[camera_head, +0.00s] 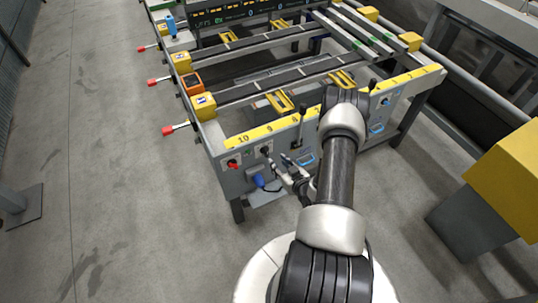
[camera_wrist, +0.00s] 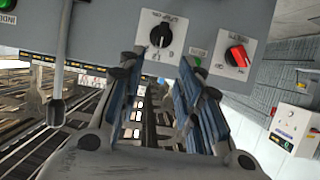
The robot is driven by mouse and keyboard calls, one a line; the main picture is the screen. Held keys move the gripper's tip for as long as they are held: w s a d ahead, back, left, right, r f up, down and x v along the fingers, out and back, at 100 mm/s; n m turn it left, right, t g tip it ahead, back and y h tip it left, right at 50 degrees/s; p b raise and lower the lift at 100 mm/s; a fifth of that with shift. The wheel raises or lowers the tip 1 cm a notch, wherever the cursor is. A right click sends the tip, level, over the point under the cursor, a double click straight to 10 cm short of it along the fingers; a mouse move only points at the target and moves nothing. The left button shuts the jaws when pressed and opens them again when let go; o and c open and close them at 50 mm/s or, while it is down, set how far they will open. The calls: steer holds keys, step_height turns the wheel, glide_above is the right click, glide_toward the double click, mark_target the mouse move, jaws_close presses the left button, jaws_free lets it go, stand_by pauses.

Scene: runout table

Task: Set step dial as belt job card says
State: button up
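The step dial appears to be the black rotary knob (camera_wrist: 161,36) on a white plate in the wrist view. Its plate lettering looks upside down and is too small to read surely. In the head view a dark knob (camera_head: 265,150) shows on the front panel, right of a red switch. My gripper (camera_wrist: 161,64) is open, its two blue-padded fingers apart, with the knob just beyond the gap and not touched. In the head view my gripper (camera_head: 292,172) is in front of the panel. I cannot make out a belt job card.
A black lever (camera_wrist: 57,105) hangs left in the wrist view. Yellow numbered strip (camera_head: 270,130) runs along the table edge. A yellow-topped box (camera_head: 505,165) stands right.

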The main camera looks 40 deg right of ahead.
mark_target(267, 151)
steer(key=b+x, duration=0.2)
steer(key=x, duration=0.8)
steer(key=shift+c, duration=0.2)
steer(key=shift+s, duration=0.1)
jaws_close()
